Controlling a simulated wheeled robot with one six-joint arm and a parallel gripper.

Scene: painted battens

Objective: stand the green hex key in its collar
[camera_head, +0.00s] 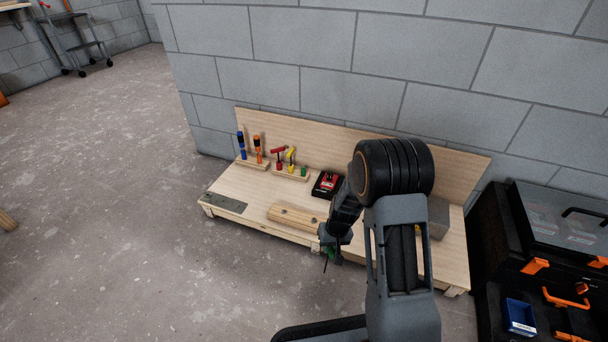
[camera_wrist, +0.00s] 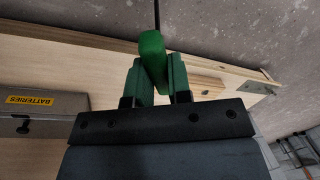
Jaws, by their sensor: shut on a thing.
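The green hex key (camera_wrist: 152,62) is in my gripper (camera_wrist: 154,72), its green handle clamped between the two fingers. Its thin dark shaft points away from the fingers, to the top of the wrist view. In the head view my gripper (camera_head: 330,248) is at the bench's front edge, with part of the green handle (camera_head: 331,257) showing below it and the shaft hanging down. A small green collar (camera_head: 303,171) is at the right end of the wooden rack, beside the red hex key (camera_head: 279,153) and yellow hex key (camera_head: 291,155). The gripper is apart from the collar, nearer the camera.
A rack with blue and orange screwdrivers (camera_head: 258,148) stands at left. A black tray (camera_head: 327,184) with a red item and a wooden block (camera_head: 296,217) lie on the bench (camera_head: 243,188). A grey batteries box (camera_wrist: 40,120) stands at right. Black toolboxes (camera_head: 545,240) are beyond.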

